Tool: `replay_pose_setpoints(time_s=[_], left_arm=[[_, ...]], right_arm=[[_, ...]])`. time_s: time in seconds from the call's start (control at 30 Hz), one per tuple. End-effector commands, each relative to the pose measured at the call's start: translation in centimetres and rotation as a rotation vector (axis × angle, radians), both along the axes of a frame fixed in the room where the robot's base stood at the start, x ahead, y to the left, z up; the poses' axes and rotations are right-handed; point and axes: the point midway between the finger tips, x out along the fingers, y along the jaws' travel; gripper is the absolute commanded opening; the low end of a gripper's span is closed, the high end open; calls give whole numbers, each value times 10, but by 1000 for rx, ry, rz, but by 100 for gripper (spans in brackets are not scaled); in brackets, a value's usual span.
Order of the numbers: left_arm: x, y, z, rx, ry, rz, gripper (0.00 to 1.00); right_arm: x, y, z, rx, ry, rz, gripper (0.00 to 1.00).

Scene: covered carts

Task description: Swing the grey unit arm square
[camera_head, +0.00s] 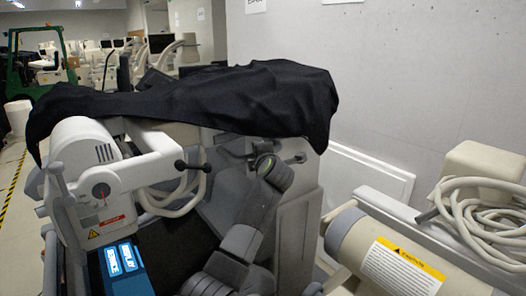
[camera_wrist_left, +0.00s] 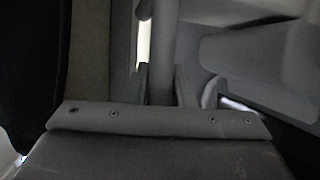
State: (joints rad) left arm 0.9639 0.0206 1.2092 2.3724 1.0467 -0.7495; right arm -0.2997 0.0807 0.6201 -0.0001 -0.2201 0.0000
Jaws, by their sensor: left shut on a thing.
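The grey unit (camera_head: 299,215) stands in the middle of the head view under a black cover. A grey bar with a dark knob (camera_head: 300,158) sticks out just below the cover. My left arm reaches up to this area, and its gripper end (camera_head: 265,163) is beside the bar; its fingertips are hidden there. In the left wrist view, the fingers of my left gripper (camera_wrist_left: 160,82) stand on both sides of a grey bar (camera_wrist_left: 163,45) and are shut on it. Whether the bar is square to the unit cannot be told. My right gripper is not in view.
The black cover (camera_head: 200,100) hangs close above my left gripper. A white machine arm (camera_head: 130,172) with a dark-knobbed handle stands at left. A beige cylinder with a warning label (camera_head: 385,262) and coiled hose (camera_head: 480,215) are at right, before a grey wall.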

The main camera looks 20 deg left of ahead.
Motion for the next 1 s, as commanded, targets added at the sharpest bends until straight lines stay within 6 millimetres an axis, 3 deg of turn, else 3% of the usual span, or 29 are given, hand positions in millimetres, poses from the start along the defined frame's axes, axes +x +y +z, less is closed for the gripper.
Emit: replay_pose_setpoints(time_s=[0.03,0.23,0.27,0.4,0.77,1.0], left_arm=[[-1,7,3,13,-2,14,0],[0,6,2,11,-3,12,0],[0,6,2,10,-3,11,24],[0,4,2,7,-2,9,42],[-2,2,1,4,-3,5,43],[-21,-10,4,2,-7,4,43]], right_arm=[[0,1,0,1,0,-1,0],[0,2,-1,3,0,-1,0],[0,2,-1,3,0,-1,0],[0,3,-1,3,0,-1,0],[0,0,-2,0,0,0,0],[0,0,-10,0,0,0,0]])
